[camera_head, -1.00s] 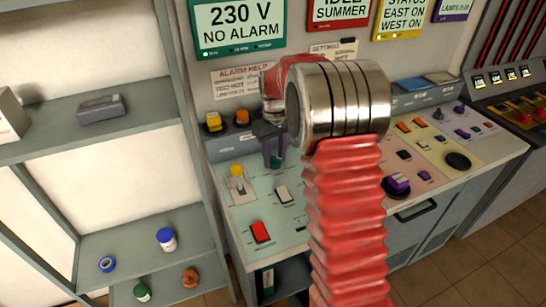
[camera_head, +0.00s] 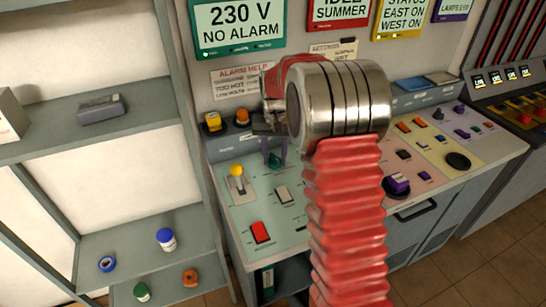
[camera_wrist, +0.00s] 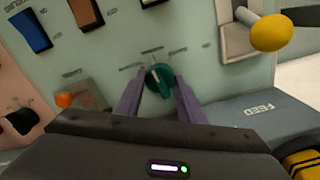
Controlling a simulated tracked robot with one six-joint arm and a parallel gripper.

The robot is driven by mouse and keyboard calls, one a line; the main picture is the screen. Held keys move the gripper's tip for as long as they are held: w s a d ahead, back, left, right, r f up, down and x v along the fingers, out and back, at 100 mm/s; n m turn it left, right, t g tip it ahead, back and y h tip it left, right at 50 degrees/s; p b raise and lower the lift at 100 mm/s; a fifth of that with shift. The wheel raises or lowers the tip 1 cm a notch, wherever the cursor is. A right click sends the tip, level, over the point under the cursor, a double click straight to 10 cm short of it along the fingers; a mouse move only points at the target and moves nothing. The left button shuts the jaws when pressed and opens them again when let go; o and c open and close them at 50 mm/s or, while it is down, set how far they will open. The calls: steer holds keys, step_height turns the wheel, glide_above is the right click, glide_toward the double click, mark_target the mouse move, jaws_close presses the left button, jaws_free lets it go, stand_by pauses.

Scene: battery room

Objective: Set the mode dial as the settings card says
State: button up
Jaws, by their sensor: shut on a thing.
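The mode dial is a small teal-green knob (camera_wrist: 160,78) with a white pointer line and printed marks around it, too small to read. In the wrist view its pointer tilts toward the upper left. In the head view the dial (camera_head: 274,160) shows below my wrist. My gripper (camera_wrist: 157,84) has its two purple fingers on either side of the dial, shut on it. The settings card (camera_head: 345,48) is on the wall behind my arm; its upper part shows, its words are too small to read, and my arm hides the rest.
An orange button (camera_head: 242,117) and a yellow one (camera_head: 213,122) stand behind. A grey shelf unit (camera_head: 130,245) is at left.

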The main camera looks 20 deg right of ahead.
mark_target(275, 156)
steer(key=shift+m, duration=0.7)
steer(key=o, duration=1)
steer(key=shift+o, duration=0.2)
steer(key=shift+r, duration=0.1)
step_height(275, 156, up, 14)
steer(key=shift+f, duration=0.2)
